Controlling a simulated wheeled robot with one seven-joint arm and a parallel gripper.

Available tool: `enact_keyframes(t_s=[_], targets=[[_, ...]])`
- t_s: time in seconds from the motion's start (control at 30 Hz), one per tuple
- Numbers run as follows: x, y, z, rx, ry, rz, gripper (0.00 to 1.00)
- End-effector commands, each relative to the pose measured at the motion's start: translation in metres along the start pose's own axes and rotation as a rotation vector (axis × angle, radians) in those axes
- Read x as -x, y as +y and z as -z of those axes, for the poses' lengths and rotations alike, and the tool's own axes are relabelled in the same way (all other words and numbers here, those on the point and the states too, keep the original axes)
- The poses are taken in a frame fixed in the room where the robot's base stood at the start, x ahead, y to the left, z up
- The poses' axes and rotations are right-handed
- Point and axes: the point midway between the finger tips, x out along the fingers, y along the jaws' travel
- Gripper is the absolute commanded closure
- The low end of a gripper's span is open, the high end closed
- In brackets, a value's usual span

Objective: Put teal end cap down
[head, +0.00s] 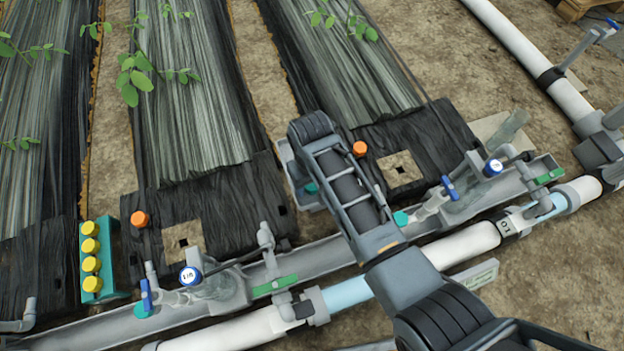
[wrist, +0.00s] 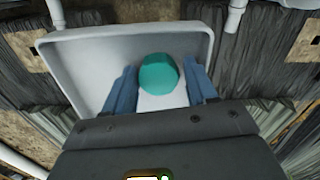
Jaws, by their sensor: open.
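A teal end cap (wrist: 158,73) is in the wrist view, inside a pale grey tray (wrist: 62,72). My gripper (wrist: 160,88) is open, with one blue finger on each side of the cap. I cannot tell whether the fingers touch it. In the head view a teal cap (head: 311,187) shows at the tray (head: 297,172), partly hidden by my arm. My gripper's fingers are hidden there. Other teal caps show on the skid fittings, one at the middle (head: 400,218) and one at the left (head: 142,310).
A grey channel (head: 330,257) with blue-handled valves and green parts runs across the front. A white pipe (head: 460,245) lies alongside. A teal rack (head: 118,270) holds several yellow caps. Orange caps (head: 139,218) sit on black mulch sheets. Bare soil (head: 275,110) lies between beds.

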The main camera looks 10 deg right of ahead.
Motion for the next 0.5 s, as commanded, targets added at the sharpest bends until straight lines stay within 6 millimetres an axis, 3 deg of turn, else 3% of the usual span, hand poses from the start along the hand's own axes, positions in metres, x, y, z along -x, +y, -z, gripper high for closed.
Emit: enact_keyframes(t_s=[0.03, 0.3, 0.5], targets=[[-0.010, 0.005, -0.004, -0.004, -0.004, -0.005, 0.27], [-0.011, 0.007, -0.006, -0.006, -0.006, -0.007, 0.27], [0.001, 0.008, -0.006, -0.007, -0.005, -0.008, 0.27]])
